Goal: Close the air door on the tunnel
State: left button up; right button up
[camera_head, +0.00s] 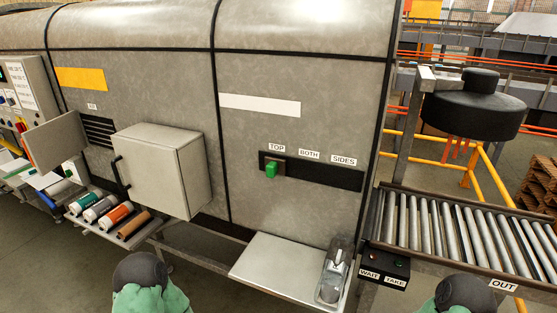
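The tunnel (300,110) is a long grey housing with black bands. At its left, below a small label that seems to read AIR, is a dark slatted vent (98,131). A plain grey panel (57,143) stands swung out to the left of the vent, leaving the slats exposed; it looks like the air door, open. A grey box (165,170) with a black handle on its left edge juts out right of the vent. Neither gripper shows. Only dark-and-green parts of my arms appear at the bottom edge, apart from the tunnel.
A tray with several coloured rolls (120,214) is below the box. A green knob (271,169) sits on a slotted plate marked TOP, BOTH, SIDES. A metal shelf (275,265) carries a metal tool (334,270). Rollers (460,230) lie right; a control panel (22,85) is far left.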

aim_at(49, 145)
jog(key=k+j, duration=0.2)
jog(key=k, duration=0.35)
jog(key=k+j, duration=0.2)
jog(key=k, duration=0.4)
jog(key=k+j, duration=0.1)
jog(key=j, duration=0.25)
jog(key=k+j+z, duration=0.1)
jog(key=j, duration=0.3)
jog(key=k+j, duration=0.15)
jog(key=j, duration=0.2)
jog(key=k+j, duration=0.15)
jog(key=j, duration=0.25)
jog(key=k+j+z, duration=0.1)
jog(key=j, duration=0.25)
jog(key=j+z, duration=0.2)
jog(key=j, duration=2.8)
jog(key=i+j, duration=0.1)
jog(key=j, duration=0.45)
jog(key=i+j+z, duration=0.1)
jog(key=j, duration=0.5)
jog(key=i+j, duration=0.15)
jog(key=j, duration=0.45)
jog(key=i+j, duration=0.1)
jog(key=j, duration=0.45)
jog(key=i+j+z, duration=0.1)
jog(key=i+j, duration=0.6)
jog(key=i, duration=0.05)
